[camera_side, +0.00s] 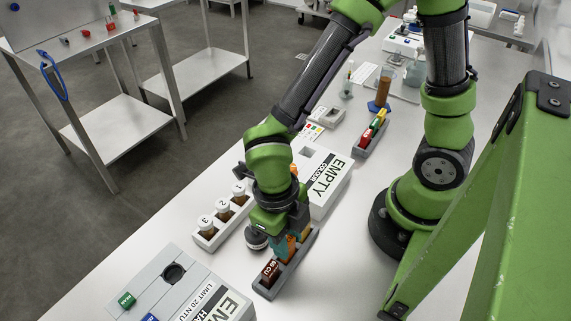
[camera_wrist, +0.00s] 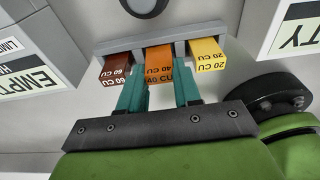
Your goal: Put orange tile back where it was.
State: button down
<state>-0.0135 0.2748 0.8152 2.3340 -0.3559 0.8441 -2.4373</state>
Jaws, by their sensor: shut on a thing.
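The orange tile (camera_wrist: 159,65), marked 40 CU, stands in the middle of the grey rack (camera_wrist: 186,47), between a brown tile (camera_wrist: 115,72) marked 60 CU and a yellow tile (camera_wrist: 207,55) marked 20 CU. My gripper (camera_wrist: 160,92) has its teal fingers on either side of the orange tile and is shut on it. In the side view the orange tile (camera_side: 291,247) is partly covered by my gripper (camera_side: 284,248), over the rack (camera_side: 286,276). The tile's lower end is hidden, so I cannot tell whether it is fully seated.
A box marked EMPTY (camera_side: 322,180) stands behind the rack. Numbered vials in a white holder (camera_side: 209,238) and a dark round cap (camera_side: 256,238) stand to its left. A grey instrument (camera_side: 185,285) is at front left. Another tile rack (camera_side: 371,139) stands farther back.

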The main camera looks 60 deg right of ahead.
jog(key=shift+f, duration=0.3)
jog(key=shift+f, duration=0.1)
jog(key=c, duration=0.8)
grip_release()
